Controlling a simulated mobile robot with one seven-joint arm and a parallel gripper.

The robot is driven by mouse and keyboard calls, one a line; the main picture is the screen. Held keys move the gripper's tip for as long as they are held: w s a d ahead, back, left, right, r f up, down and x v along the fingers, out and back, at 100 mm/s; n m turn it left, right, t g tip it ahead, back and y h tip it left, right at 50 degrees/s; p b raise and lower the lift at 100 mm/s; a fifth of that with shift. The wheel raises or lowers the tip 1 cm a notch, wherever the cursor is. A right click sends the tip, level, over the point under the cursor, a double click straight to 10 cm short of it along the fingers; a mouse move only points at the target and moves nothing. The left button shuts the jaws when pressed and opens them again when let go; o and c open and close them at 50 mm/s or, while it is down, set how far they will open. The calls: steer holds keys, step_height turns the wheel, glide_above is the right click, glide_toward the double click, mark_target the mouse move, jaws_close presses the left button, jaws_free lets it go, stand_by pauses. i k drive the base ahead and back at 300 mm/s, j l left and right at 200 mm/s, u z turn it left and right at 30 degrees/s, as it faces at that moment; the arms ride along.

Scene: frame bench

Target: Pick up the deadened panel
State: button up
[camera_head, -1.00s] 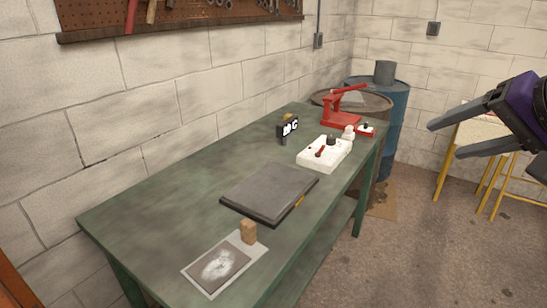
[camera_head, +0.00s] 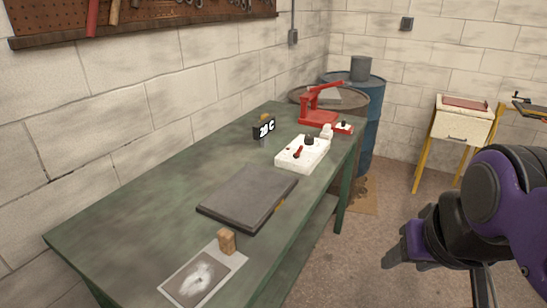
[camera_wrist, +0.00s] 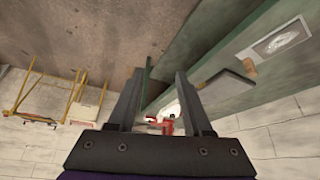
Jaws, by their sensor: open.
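Two flat pieces lie on the green bench (camera_head: 120,205). One is a dark grey slab (camera_head: 248,196) in the middle, which also shows in the wrist view (camera_wrist: 226,88). The other is a light plate with a dark square and a whitish patch (camera_head: 198,278) at the near end, also in the wrist view (camera_wrist: 280,40). A small tan block (camera_head: 227,241) stands at its edge. I cannot tell for certain which piece is the deadened panel. My gripper (camera_wrist: 160,85) is open and empty, off the bench to the right, apart from both pieces.
Drums (camera_head: 368,120) stand beyond. A yellow-legged stand (camera_head: 462,125) is at the right. The bench's left part is clear.

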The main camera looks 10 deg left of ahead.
mark_target(196, 282)
steer(key=l+u, duration=0.1)
steer(key=u, duration=0.25)
steer(key=l+u, duration=0.1)
steer(key=u, duration=0.25)
steer(key=l+u, duration=0.15)
steer(key=u, duration=0.2)
